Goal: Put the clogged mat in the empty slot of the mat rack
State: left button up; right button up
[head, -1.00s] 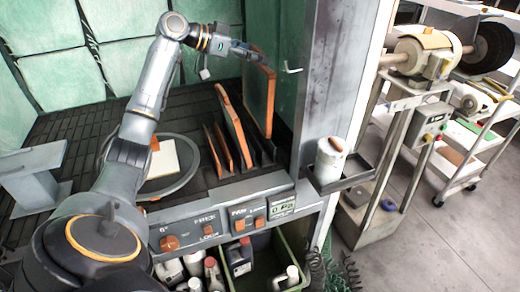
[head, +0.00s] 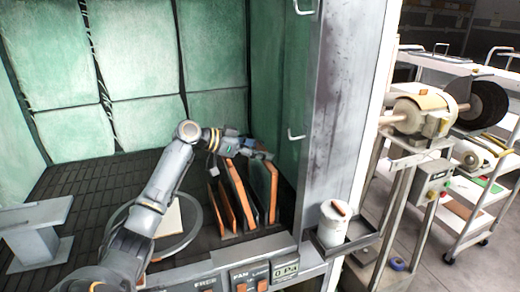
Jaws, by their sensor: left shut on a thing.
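My left gripper (head: 262,154) is shut on the top edge of the clogged mat (head: 273,194), a flat upright panel with a dark green face and an orange edge. The mat stands at the right end of the mat rack (head: 248,232), beside the rack's other panels, with its lower part down among the dark dividers. I cannot tell whether its bottom edge touches the rack floor. Several other orange-edged mats (head: 237,198) stand in the slots to its left. My right gripper is not in view.
The rack stands on a dark grated floor inside a green-walled booth. A grey metal post (head: 335,120) with handles rises close to the right of the rack. A white canister (head: 334,220) sits on a side tray. A round turntable (head: 190,235) with a pale block is at left.

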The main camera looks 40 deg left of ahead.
pick_arm(q)
jog(key=shift+w+f, duration=0.1)
jog(key=shift+f, duration=0.05)
jog(key=o, duration=1.8)
jog(key=shift+c, duration=0.2)
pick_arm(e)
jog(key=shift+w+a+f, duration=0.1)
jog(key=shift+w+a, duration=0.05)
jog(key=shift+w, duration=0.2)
pick_arm(q)
jog(key=shift+a, duration=0.1)
jog(key=b+v, duration=0.3)
jog(key=v, duration=0.7)
jog(key=shift+s+a+b, duration=0.15)
jog(key=shift+s+b, duration=0.15)
jog(key=shift+b, duration=0.1)
jog(key=shift+s+a+r, duration=0.25)
jog(key=shift+s+r, duration=0.25)
jog(key=shift+s, duration=0.05)
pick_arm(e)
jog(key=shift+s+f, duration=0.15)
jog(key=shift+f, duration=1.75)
